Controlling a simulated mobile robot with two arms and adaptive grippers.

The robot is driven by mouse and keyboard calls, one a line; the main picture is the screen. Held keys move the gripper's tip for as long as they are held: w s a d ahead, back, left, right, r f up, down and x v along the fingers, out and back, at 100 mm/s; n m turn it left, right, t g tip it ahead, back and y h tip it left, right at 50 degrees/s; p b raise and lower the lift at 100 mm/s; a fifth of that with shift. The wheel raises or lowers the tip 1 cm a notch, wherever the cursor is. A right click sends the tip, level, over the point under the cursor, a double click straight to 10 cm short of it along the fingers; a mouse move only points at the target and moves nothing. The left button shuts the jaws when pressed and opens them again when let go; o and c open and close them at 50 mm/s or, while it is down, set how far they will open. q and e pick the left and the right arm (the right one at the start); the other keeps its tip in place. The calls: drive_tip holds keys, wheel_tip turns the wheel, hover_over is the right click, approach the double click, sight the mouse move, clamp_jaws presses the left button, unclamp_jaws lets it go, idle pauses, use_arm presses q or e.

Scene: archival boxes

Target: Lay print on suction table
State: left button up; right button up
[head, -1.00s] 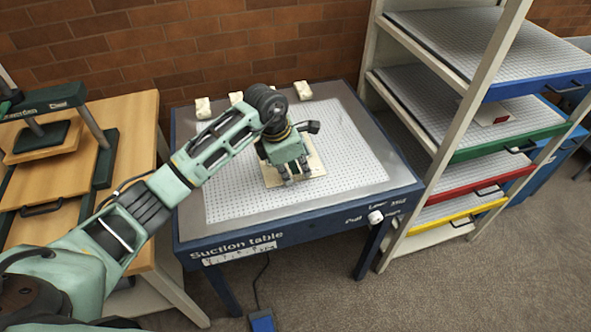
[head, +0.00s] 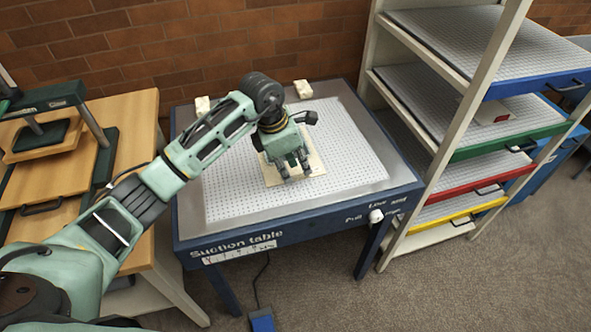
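The print (head: 316,161) is a small cream sheet lying flat on the white perforated top of the suction table (head: 217,205), near the middle. My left gripper (head: 294,171) points down over the print and covers much of it. Its two fingers stand apart, with no sheet seen between them. The exact gap between fingertips and print is hard to judge. My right gripper is not in view.
Cream blocks stand at the table's back edge, one at left (head: 202,105) and one at right (head: 303,89). A rack (head: 440,150) with coloured-front trays stands close on the right. A wooden bench (head: 135,110) with a press is on the left.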

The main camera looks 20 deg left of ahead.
use_arm(q)
drive_tip(key=b+v, duration=0.1)
drive_tip(key=v, duration=0.8)
drive_tip(key=shift+r, duration=0.35)
idle(1.1)
